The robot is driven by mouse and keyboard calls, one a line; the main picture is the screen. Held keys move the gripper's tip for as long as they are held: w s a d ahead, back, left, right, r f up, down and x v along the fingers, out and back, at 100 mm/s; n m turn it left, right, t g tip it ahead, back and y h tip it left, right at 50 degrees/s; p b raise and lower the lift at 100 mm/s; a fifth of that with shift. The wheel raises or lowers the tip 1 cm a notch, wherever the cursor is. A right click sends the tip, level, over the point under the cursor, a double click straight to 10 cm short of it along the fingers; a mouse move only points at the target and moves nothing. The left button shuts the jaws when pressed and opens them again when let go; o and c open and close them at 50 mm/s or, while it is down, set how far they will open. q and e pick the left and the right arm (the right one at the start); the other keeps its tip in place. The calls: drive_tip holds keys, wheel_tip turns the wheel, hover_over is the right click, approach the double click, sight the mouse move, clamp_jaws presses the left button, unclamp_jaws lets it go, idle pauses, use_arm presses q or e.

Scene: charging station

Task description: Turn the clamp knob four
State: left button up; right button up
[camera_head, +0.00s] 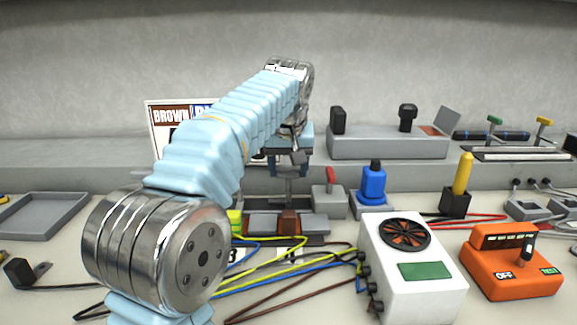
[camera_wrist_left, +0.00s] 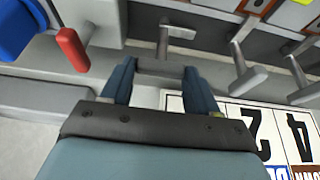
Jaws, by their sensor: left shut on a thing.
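My left gripper (camera_head: 288,168) is out over the back of the terminal block, fingers pointing down. In the left wrist view my left gripper (camera_wrist_left: 158,75) has its two blue fingers on either side of a grey bar-shaped clamp knob (camera_wrist_left: 160,68) and is shut on it. The knob is mostly hidden, and I cannot read its number. Other grey T-shaped clamp knobs (camera_wrist_left: 249,80) stand nearby in that view. The terminal block (camera_head: 262,224) is partly hidden by my arm. My right gripper is not in view.
A red-handled lever switch (camera_head: 330,195) and a blue plug (camera_head: 373,184) stand right of the gripper. A numbered sign (camera_wrist_left: 250,125) is close by. Cables (camera_head: 280,270) cross the bench front. A white fan box (camera_head: 410,265) and an orange unit (camera_head: 510,262) stand right.

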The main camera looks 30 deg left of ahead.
use_arm(q)
drive_tip(key=o, duration=1.1)
drive_tip(key=shift+c, duration=0.2)
drive_tip(key=v, duration=1.3)
drive_tip(key=shift+s+r+p, duration=0.2)
drive_tip(key=shift+r+p, duration=0.1)
drive_tip(key=shift+p, duration=0.05)
drive_tip(key=shift+d, duration=0.15)
